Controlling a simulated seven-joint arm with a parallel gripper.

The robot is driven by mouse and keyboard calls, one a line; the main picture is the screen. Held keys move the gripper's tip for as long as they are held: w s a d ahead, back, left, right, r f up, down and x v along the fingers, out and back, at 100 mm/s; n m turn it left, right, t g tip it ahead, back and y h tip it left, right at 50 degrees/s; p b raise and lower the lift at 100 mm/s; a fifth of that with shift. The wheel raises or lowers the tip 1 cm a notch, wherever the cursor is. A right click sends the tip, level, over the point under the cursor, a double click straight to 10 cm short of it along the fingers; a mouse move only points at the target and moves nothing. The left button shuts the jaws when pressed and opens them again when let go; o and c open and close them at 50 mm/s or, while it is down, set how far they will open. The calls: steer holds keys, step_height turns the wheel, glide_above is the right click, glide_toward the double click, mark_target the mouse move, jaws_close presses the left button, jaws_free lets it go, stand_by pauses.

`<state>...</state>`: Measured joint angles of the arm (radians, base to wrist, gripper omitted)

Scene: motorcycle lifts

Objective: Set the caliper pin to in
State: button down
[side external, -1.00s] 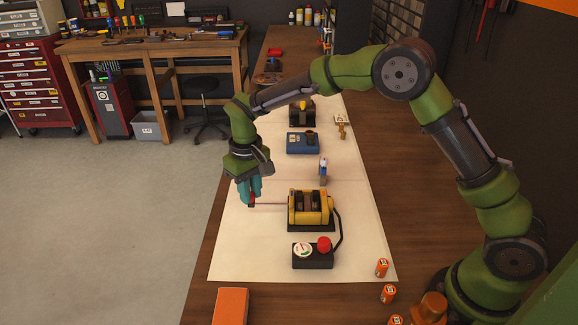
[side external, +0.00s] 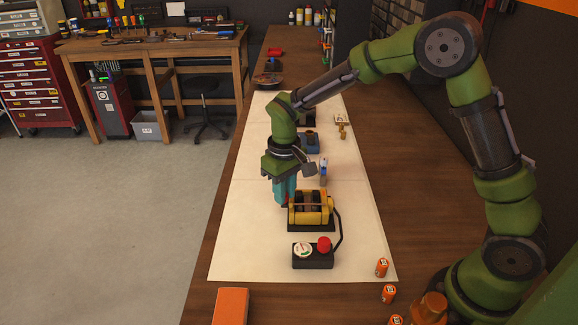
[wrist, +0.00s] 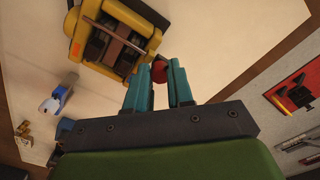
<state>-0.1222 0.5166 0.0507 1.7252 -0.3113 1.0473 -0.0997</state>
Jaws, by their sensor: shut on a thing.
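The yellow caliper (side external: 311,209) sits on a dark base on the pale mat, and it also shows at the top of the wrist view (wrist: 112,35). Its pin has a red knob (wrist: 158,72) on the outer end, at the caliper's left side in the side view. My gripper (side external: 285,201) is low beside that left side, its teal fingers pointing down. In the wrist view its fingers (wrist: 160,76) are shut on the red knob. The fingers hide most of the knob and pin end in the side view.
A gauge box (side external: 313,256) with a red button stands in front of the caliper, joined by a black hose. A small blue-and-white bottle (side external: 323,171) stands behind it. Orange cans (side external: 382,267) stand at the right front. The mat's left side is clear.

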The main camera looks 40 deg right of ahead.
steer(key=shift+s+d, duration=0.2)
steer(key=shift+d, duration=0.05)
steer(key=c, duration=1)
jaws_free()
steer(key=shift+w+a, duration=0.1)
steer(key=shift+w, duration=0.05)
steer(key=shift+w+a, duration=0.15)
steer(key=shift+a, duration=0.05)
steer(key=w+a, duration=0.5)
steer(key=shift+w+a, duration=0.15)
steer(key=shift+a, duration=0.1)
step_height(320, 180, up, 17)
steer(key=s+d+m+t, duration=0.1)
steer(key=s+d+t, duration=0.1)
steer(key=s, duration=0.6)
steer(key=s+d+m+t+y, duration=0.1)
steer(key=s+d, duration=0.3)
steer(key=s, duration=0.4)
steer(key=s+d+m+t+y, duration=0.1)
steer(key=s+d+m+t, duration=0.1)
steer(key=s, duration=0.7)
steer(key=shift+s+d+r+t, duration=0.15)
steer(key=shift+d+t, duration=0.55)
steer(key=shift+t, duration=0.4)
